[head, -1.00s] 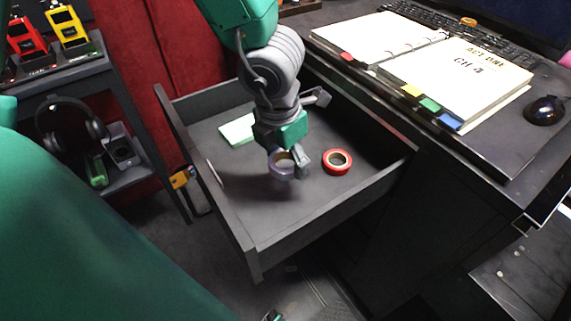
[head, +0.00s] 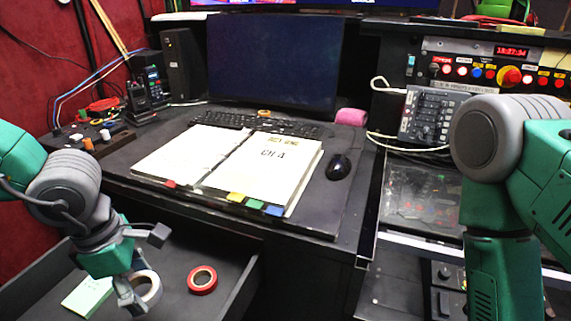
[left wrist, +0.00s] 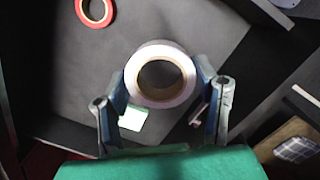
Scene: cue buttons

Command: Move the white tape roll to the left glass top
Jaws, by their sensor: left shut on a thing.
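The white tape roll (head: 148,288) is between the fingers of my left gripper (head: 136,288), low at the left of the head view. In the left wrist view the roll (left wrist: 161,99) sits between both fingertips, and my left gripper (left wrist: 163,88) is shut on it. The roll appears held above the drawer floor. A dark glossy panel (head: 425,193), which looks like a glass top, lies right of the desk; whether it is the left one I cannot tell. My right arm shows at the right, but its gripper is out of view.
A red tape roll (head: 202,280) and a pale green pad (head: 88,297) lie in the open drawer (head: 240,285). On the desk above are an open binder (head: 262,165), a mouse (head: 339,167) and a keyboard (head: 262,124). A button panel (head: 490,70) stands back right.

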